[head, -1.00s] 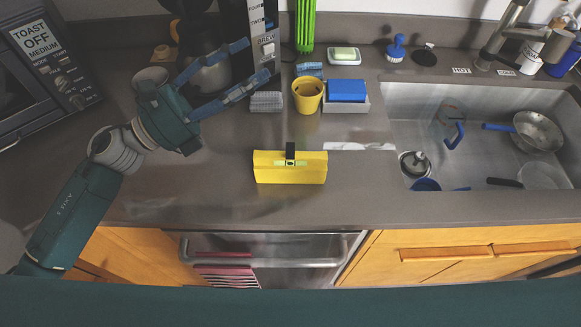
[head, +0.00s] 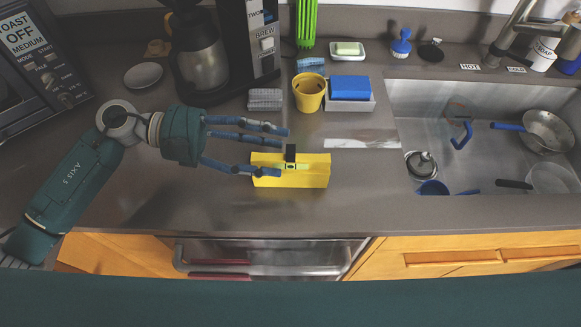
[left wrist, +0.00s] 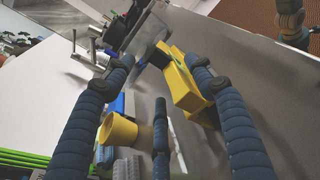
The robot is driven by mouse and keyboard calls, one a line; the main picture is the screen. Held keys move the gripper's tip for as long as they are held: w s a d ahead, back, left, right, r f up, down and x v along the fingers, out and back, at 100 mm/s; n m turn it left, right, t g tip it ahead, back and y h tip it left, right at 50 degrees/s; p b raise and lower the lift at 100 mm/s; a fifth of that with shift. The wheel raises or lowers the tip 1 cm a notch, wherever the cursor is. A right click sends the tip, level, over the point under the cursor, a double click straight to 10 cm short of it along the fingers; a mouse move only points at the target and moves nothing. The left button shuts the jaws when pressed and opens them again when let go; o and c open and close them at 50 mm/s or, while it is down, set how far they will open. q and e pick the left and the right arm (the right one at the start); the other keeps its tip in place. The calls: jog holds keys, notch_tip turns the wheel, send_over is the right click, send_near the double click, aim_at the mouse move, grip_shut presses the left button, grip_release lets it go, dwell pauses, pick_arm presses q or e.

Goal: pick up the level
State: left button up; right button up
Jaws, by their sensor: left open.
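The level (head: 315,172) is a yellow block with a green vial and a black piece at its middle. One finger passes in front of the vial area, and the others lie along the far edge. In the left wrist view the level (left wrist: 181,84) shows between the fingers of my left gripper (left wrist: 159,66), nearer the right finger. Contact cannot be told.
A yellow cup (head: 309,101), a blue sponge on a grey block (head: 350,105) and a grey ribbed piece (head: 265,99) stand behind the level. The sink (head: 400,130) with pans is at the right. A coffee maker (head: 262,45) stands at the back.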

aim_at(291, 156)
pick_arm(q)
jog(key=d+p, duration=0.1)
jog(key=d, duration=0.1)
jog(key=s+d+p, duration=0.1)
jog(key=shift+d+f, duration=0.1)
jog(key=shift+d, duration=0.25)
jog(key=shift+d+f, duration=0.2)
jog(key=shift+d, duration=0.1)
jog(key=shift+a, duration=0.1)
jog(key=shift+c, duration=0.7)
jog(key=shift+s, duration=0.1)
grip_shut()
